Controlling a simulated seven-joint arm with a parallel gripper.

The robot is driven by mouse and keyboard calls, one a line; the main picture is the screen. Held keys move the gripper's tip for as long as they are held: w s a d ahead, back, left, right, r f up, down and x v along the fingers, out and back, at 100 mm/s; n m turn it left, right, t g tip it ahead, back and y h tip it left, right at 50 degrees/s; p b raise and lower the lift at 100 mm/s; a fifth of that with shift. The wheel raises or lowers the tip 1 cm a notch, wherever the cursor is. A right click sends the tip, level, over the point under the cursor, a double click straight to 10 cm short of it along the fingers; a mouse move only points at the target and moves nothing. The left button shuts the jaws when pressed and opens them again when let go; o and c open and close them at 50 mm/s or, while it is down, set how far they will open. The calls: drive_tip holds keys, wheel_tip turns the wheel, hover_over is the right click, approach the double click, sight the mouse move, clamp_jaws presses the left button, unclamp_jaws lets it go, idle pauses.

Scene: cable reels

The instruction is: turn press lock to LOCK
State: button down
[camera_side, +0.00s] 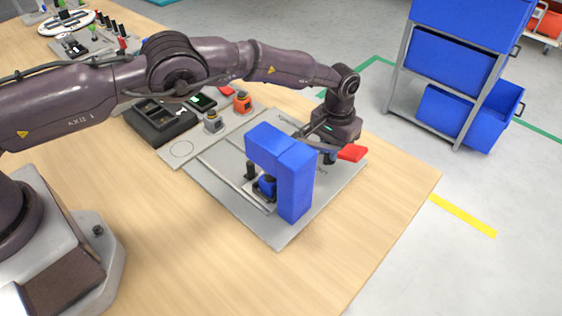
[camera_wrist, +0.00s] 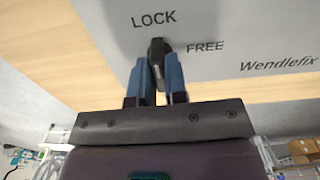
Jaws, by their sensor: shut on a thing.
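The press is a blue block-shaped frame (camera_side: 295,185) on a grey base plate (camera_side: 275,238). Its press lock shows in the wrist view as a small black lever (camera_wrist: 157,48) by the printed words LOCK and FREE. The lever points up toward LOCK, with FREE to its right. My gripper (camera_wrist: 159,68) has its two blue fingers on either side of the lever and is shut on it. In the side view my gripper (camera_side: 329,157) is low behind the press frame. The lock itself is hard to make out there.
A red handle (camera_side: 350,153) is close beside my gripper. Left of the press are a dark tray (camera_side: 160,122) and orange-and-grey buttons (camera_side: 242,102). The table's right edge is near. Blue bins (camera_side: 455,55) stand on a rack beyond it. The front of the table is clear.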

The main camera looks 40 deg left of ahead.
drive_tip(key=c, duration=1.2)
unclamp_jaws()
wheel_tip(320, 180, up, 7)
drive_tip(key=shift+r, duration=0.1)
